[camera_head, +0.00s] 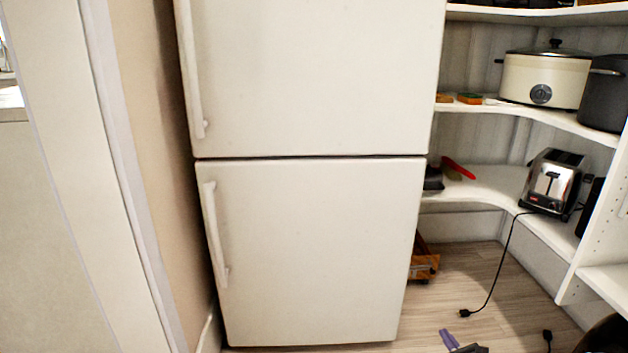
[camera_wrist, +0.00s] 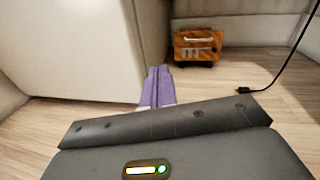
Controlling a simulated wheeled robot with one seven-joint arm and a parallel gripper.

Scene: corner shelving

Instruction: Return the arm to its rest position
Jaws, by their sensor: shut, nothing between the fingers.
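My gripper (camera_wrist: 157,72) shows in the wrist view as two purple fingers lying side by side. It is shut and holds nothing. It points over the wooden floor toward the gap beside the white fridge. In the head view, my gripper (camera_head: 447,335) shows at the bottom edge, right of centre, low in front of the shelving. The rest of my arm is mostly out of the head view.
A white fridge (camera_head: 310,240) stands left of the corner shelves. A toaster (camera_head: 553,182) sits on a low shelf, its cord hanging to the floor. An orange-brown box (camera_wrist: 199,47) stands on the floor beyond my fingers. A slow cooker (camera_head: 543,78) stands higher. Floor (camera_head: 455,280) is partly clear.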

